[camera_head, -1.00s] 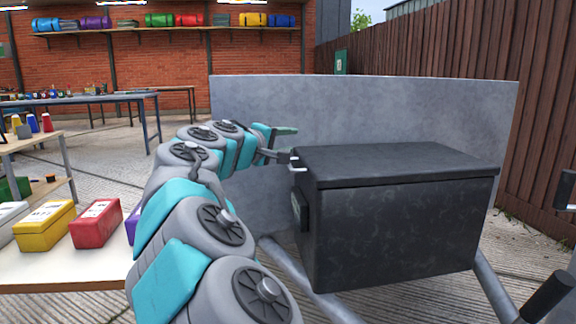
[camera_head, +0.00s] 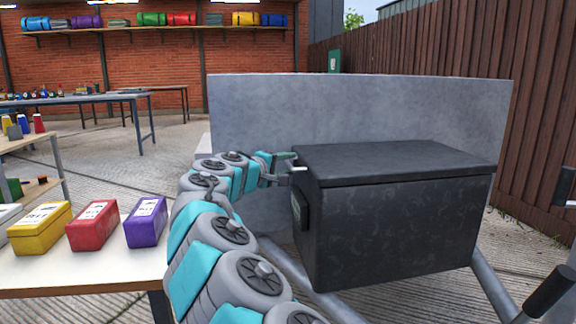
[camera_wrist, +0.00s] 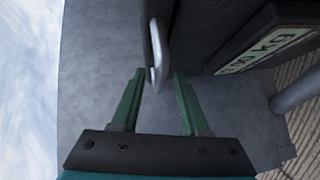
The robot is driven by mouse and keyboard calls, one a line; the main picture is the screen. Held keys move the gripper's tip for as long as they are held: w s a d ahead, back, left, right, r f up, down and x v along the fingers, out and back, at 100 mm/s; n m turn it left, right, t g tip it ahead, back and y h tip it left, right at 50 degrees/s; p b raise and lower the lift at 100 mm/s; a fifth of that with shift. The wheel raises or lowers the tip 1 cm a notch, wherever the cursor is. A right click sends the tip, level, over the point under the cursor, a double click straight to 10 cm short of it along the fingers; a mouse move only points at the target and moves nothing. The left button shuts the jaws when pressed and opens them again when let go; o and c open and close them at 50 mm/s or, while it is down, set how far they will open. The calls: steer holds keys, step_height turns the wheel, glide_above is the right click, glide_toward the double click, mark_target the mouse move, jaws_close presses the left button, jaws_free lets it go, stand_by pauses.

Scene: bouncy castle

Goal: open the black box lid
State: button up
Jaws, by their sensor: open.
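The black box (camera_head: 395,232) stands on grey tubular rails at the right of the head view. Its black lid (camera_head: 400,160) is down, flat across the top. A light metal handle (camera_head: 298,170) sticks out at the lid's left end; it also shows in the wrist view (camera_wrist: 158,52). My gripper (camera_head: 285,163) is at this handle. In the wrist view, my gripper's two green fingers (camera_wrist: 158,78) are apart, with the tip of the handle between them. Whether either finger touches the handle cannot be told.
A grey panel (camera_head: 360,108) stands close behind the box. A table (camera_head: 80,280) at the left bears yellow, red and purple boxes. A wooden fence (camera_head: 430,100) runs along the right. Open paving lies behind the table.

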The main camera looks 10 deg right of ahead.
steer(key=shift+w+d, duration=0.2)
steer(key=shift+d, duration=0.05)
jaws_close()
stand_by(1.4)
